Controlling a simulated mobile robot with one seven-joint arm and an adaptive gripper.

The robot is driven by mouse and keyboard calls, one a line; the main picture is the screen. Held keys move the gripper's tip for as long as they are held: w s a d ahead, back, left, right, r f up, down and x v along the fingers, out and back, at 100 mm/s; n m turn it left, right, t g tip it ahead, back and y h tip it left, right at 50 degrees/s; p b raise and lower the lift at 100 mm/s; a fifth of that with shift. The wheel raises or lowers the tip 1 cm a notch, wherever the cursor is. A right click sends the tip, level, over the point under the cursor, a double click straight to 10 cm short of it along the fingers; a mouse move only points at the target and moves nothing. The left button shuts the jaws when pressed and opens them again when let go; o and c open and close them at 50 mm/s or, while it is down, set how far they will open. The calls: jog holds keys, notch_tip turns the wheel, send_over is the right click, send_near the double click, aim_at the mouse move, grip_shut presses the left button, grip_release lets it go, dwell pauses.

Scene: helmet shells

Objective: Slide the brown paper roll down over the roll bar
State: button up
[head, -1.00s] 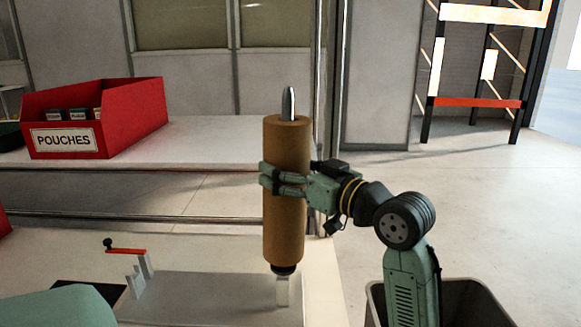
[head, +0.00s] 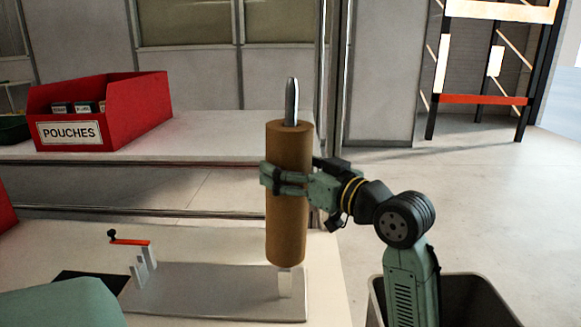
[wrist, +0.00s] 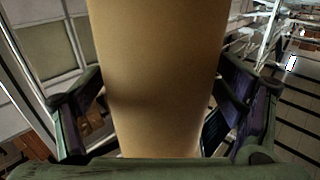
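The brown paper roll (head: 288,225) stands upright around the roll bar, whose silver rounded tip (head: 292,100) sticks out of the top of the roll. At the roll's lower end a pale upright support (head: 285,282) rises from a grey base plate (head: 215,290). My gripper (head: 283,178) is closed around the roll at about mid-height. In the wrist view the roll (wrist: 158,80) fills the middle between the two fingers. The bar inside the roll is hidden.
A red bin labelled POUCHES (head: 140,115) holds small boxes on a white shelf (head: 215,138) behind. A red-handled crank (head: 130,242) stands on the base plate's left. A dark open bin (head: 470,300) is beside my arm at lower right.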

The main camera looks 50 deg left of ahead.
jog(key=shift+o, duration=0.7)
jog(key=shift+f, duration=0.15)
jog(key=d, duration=1.2)
jog(key=shift+w, duration=0.3)
